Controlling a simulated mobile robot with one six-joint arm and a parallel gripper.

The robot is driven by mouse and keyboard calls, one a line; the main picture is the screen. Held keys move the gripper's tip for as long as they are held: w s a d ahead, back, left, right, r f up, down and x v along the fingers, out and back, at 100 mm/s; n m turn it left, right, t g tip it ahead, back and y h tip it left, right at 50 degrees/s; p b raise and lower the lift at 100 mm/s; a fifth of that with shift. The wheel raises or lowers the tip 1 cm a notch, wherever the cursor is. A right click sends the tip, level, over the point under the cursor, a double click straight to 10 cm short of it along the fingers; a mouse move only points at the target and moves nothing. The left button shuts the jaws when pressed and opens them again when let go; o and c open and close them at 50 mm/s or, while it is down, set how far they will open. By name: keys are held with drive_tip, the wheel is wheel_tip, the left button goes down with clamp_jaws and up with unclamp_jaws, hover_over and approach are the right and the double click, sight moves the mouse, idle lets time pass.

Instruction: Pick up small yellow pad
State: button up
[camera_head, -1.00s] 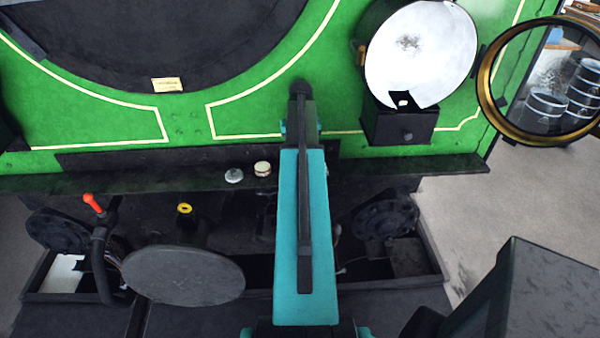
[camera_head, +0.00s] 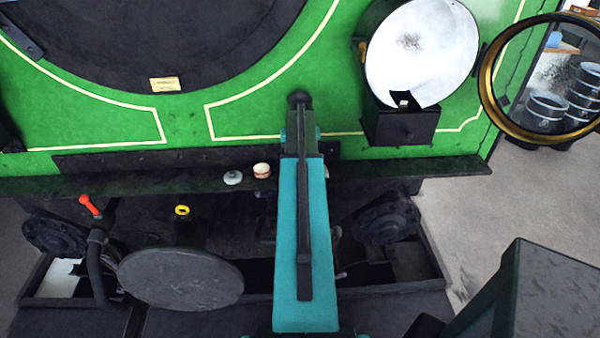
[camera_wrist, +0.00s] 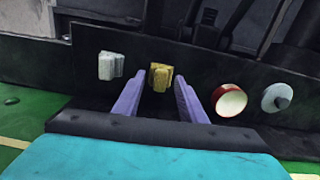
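The small yellow pad (camera_wrist: 160,77) shows in the wrist view as a yellow block on the dark ledge. It lies straight ahead, between the two purple fingers of my gripper (camera_wrist: 160,85). The gripper is open, with one finger to each side of the pad and nothing held. I cannot tell whether the tips reach around the pad or stop just short of it. In the head view my teal arm hides both the pad and the gripper.
On the ledge are a pale grey pad (camera_wrist: 108,65), a red-rimmed white round piece (camera_wrist: 229,101) and a silver knob (camera_wrist: 277,97). In the head view a white lamp disc (camera_head: 420,50) and a brass-ringed round mirror (camera_head: 486,85) stand at the right.

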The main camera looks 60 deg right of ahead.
clamp_jaws()
drive_tip(key=shift+r, duration=0.1)
drive_tip(key=shift+r+b, duration=0.9)
drive_tip(key=shift+r, duration=0.65)
drive_tip(key=s+a+r+b, duration=0.1)
drive_tip(key=s+a+b, duration=0.3)
drive_tip(key=s+a, duration=0.6)
drive_tip(key=shift+a+r, duration=0.35)
drive_tip(key=shift+a, duration=0.9)
